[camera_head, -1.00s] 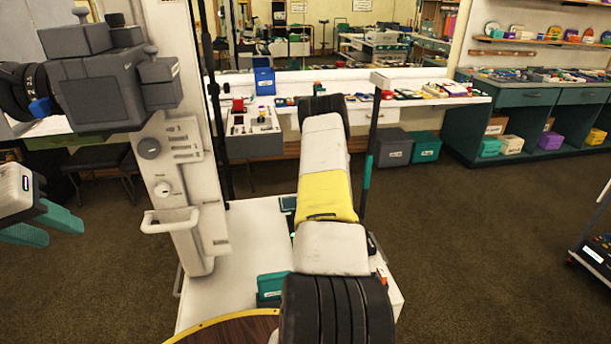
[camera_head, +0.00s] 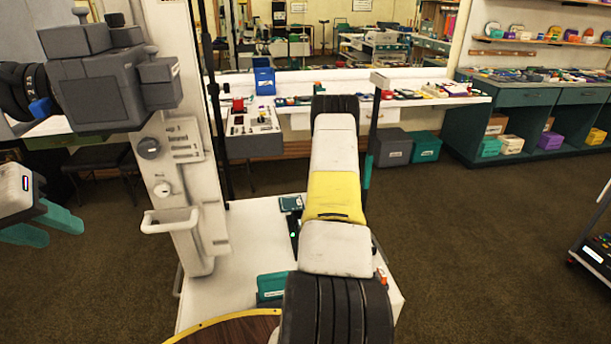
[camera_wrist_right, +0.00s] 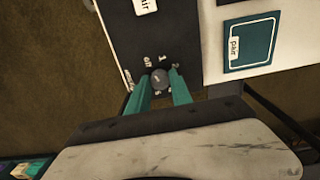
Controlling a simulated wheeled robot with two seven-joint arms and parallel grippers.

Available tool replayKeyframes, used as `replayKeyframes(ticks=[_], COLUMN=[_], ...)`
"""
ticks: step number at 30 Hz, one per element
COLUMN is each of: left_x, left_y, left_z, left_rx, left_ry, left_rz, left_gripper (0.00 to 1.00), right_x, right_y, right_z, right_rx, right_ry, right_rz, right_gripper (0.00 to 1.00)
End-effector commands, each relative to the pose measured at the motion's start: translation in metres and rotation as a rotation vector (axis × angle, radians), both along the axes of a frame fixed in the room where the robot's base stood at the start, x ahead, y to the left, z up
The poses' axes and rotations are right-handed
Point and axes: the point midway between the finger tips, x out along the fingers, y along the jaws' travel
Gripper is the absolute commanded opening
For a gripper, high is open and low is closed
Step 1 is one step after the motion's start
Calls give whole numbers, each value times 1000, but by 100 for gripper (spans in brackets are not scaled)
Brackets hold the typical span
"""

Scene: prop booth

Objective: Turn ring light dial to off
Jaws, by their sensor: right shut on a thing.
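The dial (camera_wrist_right: 159,78) is a small round grey knob on a dark panel (camera_wrist_right: 180,40) in the right wrist view. Pale marks are printed around it; one reads "on". My right gripper (camera_wrist_right: 160,86) is shut on the dial, with a teal finger on each side. The knob's exact pointing direction is too small to tell. In the head view my own right arm covers the right gripper, and I cannot make out the dial there. My left gripper (camera_head: 45,226) is at the left edge of the head view, its teal fingers apart and empty.
A big grey camera (camera_head: 100,85) sits on a pale column (camera_head: 185,170) at the left. A white platform (camera_head: 235,265) lies below my right arm. A teal card (camera_wrist_right: 250,42) lies beside the panel.

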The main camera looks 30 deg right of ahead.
Motion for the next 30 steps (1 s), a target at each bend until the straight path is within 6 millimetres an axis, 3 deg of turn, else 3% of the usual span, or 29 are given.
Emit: replayKeyframes(ticks=[13,14,17,26,30], left_x=[0,0,0,0,0], left_y=[0,0,0,0,0], left_z=[0,0,0,0,0], left_rx=[0,0,0,0,0], left_ry=[0,0,0,0,0], left_rz=[0,0,0,0,0], left_gripper=[36,36,36,36,36], right_x=[1,1,1,0,1], right_y=[0,0,0,0,0], right_z=[1,1,0,1,12], right_rx=[-2,-2,-2,0,-2], right_ry=[-4,-4,-3,-1,-3], right_rz=[11,11,11,10,10], right_gripper=[0,28,48,48,48])
